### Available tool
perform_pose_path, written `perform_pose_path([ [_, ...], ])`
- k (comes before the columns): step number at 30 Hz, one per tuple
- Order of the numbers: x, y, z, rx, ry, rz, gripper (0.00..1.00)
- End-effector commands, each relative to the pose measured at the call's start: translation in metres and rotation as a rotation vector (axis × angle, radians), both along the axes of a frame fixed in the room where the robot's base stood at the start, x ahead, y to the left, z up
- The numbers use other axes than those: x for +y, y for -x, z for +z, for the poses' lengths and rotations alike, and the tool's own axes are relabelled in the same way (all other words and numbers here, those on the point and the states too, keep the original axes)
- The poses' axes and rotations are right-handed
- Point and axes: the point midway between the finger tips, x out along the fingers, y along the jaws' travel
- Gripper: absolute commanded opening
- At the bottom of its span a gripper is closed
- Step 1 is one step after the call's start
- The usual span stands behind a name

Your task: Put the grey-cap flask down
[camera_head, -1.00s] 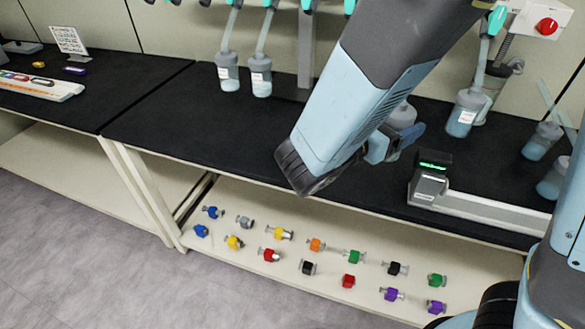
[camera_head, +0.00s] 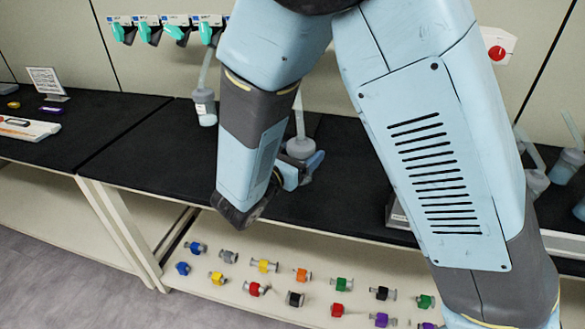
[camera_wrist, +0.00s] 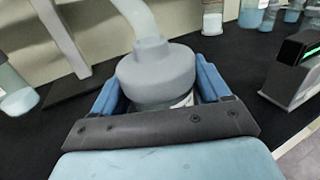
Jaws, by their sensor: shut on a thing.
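The grey-cap flask (camera_wrist: 157,72) is between the two blue fingers of my gripper (camera_wrist: 160,95) in the wrist view. Its wide grey cap and pale bent tube fill the middle of that view, and its lower body is mostly hidden by my gripper. In the head view the grey cap (camera_head: 299,147) shows just right of my wrist, with the tube rising from it. My gripper (camera_head: 303,170) is shut on the flask over the black bench top (camera_head: 130,157). I cannot tell whether the flask's base touches the bench.
Another flask (camera_head: 205,107) stands on the bench to the left, and more flasks (camera_head: 566,165) stand at the right. A device with a green display (camera_wrist: 296,62) is right of my gripper. Coloured valves (camera_head: 264,265) lie on the lower shelf.

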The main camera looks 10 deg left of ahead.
Motion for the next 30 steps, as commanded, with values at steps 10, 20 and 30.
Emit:
perform_pose_path([
  [10, 0.01, -0.026, -0.033, 0.0, 0.001, -0.004, 0.35],
  [20, 0.013, -0.032, -0.056, 0.0, 0.003, -0.004, 0.35],
  [30, 0.013, -0.032, -0.071, -0.001, 0.0, -0.004, 0.35],
])
